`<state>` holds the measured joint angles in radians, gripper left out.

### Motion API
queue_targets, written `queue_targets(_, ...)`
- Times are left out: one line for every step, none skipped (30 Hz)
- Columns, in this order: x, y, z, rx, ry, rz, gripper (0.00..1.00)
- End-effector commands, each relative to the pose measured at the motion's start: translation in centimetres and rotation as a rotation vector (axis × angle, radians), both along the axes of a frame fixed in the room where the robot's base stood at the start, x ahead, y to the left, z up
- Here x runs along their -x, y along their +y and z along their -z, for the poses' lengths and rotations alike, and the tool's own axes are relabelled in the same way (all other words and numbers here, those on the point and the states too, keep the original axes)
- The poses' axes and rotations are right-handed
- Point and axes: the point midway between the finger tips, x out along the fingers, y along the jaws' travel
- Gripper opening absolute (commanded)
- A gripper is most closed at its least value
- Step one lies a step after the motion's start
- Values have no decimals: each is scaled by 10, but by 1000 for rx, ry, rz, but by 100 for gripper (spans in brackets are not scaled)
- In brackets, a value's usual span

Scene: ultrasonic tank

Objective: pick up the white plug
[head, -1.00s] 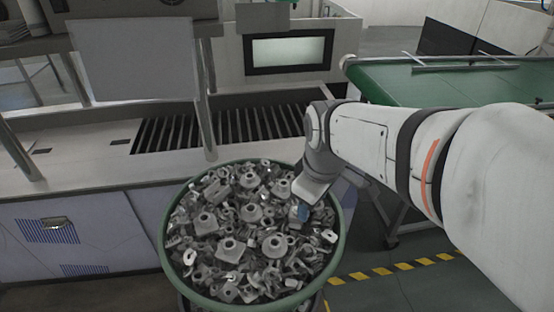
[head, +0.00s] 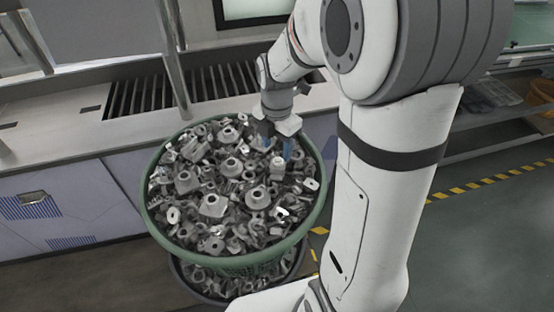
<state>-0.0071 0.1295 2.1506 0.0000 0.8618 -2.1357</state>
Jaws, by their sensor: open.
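My gripper (head: 282,149) is over the far right part of the green bin, pointing down with its bluish fingers apart. A pale, whitish plug-like part (head: 277,168) sits upright on the heap just below the fingers. It looks lighter than the grey parts around it, and I take it for the white plug, though it is small in this view. I cannot tell whether the fingers reach down beside it. Nothing is visibly held.
The round green bin (head: 151,213) is full of mixed grey metal parts, packed closely around the pale part. Its rim surrounds the heap. A counter (head: 60,150) with a slotted grate (head: 150,97) stands behind it. Yellow-black floor tape (head: 480,186) runs at right.

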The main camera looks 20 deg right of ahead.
Motion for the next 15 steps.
queue_targets(-1, -1, 5, 0, 4, 1, 51)
queue_targets(-2, -2, 9, 0, 4, 1, 51)
queue_targets(-3, -3, 15, 0, 6, 1, 51)
queue_targets(-4, -4, 19, 0, 5, 1, 51)
queue_targets(-5, -4, 23, 0, 6, 1, 51)
queue_targets(-6, -5, 29, 0, 4, 1, 51)
queue_targets(-6, -4, 34, 0, 4, 1, 51)
queue_targets(-6, -4, 38, 0, 4, 1, 51)
queue_targets(-6, -4, 42, 0, 4, 1, 51)
queue_targets(-6, -4, 44, 0, 2, 1, 51)
queue_targets(-6, -4, 45, 0, 1, 1, 51)
queue_targets(-6, -4, 47, 1, 1, 1, 51)
queue_targets(-6, -4, 47, 0, 0, 1, 51)
queue_targets(-6, -4, 47, 0, 0, 1, 51)
queue_targets(-6, -4, 47, 0, 0, 1, 51)
